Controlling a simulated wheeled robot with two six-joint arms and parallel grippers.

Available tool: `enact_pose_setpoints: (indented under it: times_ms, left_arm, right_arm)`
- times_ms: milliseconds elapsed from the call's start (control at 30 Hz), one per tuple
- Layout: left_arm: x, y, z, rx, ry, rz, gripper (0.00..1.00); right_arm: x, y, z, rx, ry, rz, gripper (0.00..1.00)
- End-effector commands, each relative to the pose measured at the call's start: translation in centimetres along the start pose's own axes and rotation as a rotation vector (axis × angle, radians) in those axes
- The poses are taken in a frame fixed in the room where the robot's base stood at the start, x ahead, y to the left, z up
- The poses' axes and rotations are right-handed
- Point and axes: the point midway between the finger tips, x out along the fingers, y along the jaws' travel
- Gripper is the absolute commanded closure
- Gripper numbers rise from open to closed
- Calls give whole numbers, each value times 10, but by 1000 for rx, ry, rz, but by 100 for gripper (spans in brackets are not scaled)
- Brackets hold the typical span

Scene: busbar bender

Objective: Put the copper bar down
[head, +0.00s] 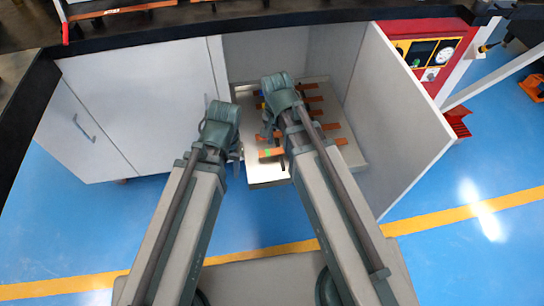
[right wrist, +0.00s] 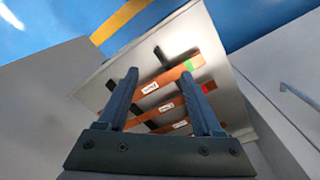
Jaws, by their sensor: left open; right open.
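Several orange-brown copper bars lie across dark supports on a light tray in the open cabinet. The front bar, with a green mark (head: 267,153), also shows in the right wrist view (right wrist: 150,83). Behind it there, a bar with a red end (right wrist: 169,107) and a white label lies roughly parallel. My right gripper (head: 268,131) is above the left part of the tray, partly hidden by its own arm. In the right wrist view it is open (right wrist: 160,74), with the bars showing between and beyond its fingers. My left gripper (head: 238,155) is open and empty at the tray's left edge.
The tray (head: 263,173) sits between a closed white cabinet front (head: 140,95) on the left and an open door (head: 395,115) on the right. A dark worktop edge (head: 300,18) runs above.

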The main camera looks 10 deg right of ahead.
Motion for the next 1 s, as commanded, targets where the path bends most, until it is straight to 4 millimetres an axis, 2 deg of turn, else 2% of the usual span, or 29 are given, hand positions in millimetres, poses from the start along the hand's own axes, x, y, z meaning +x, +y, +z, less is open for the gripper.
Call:
enact_pose_setpoints:
  times_ms: [33, 200, 300, 400, 533, 833, 1000]
  left_arm:
    - [0, 0, 0, 0, 0, 0, 50]
    - [0, 0, 0, 0, 0, 0, 50]
    - [0, 0, 0, 0, 0, 0, 50]
    - [0, 0, 0, 0, 0, 0, 50]
    - [0, 0, 0, 0, 0, 0, 50]
    - [-1, 0, 0, 0, 0, 0, 50]
    - [-17, -2, 1, 0, 0, 0, 50]
  right_arm:
    - [0, 4, 21, -152, 3, 9, 33]
    - [-1, 8, 61, -617, 8, 38, 33]
    - [-1, 11, 76, -805, 8, 50, 33]
    - [-2, 12, 85, -921, 7, 59, 33]
    - [-2, 13, 88, -983, 6, 63, 33]
    - [-3, 12, 88, -986, 5, 63, 33]
    - [-18, 13, 88, -985, 5, 63, 33]
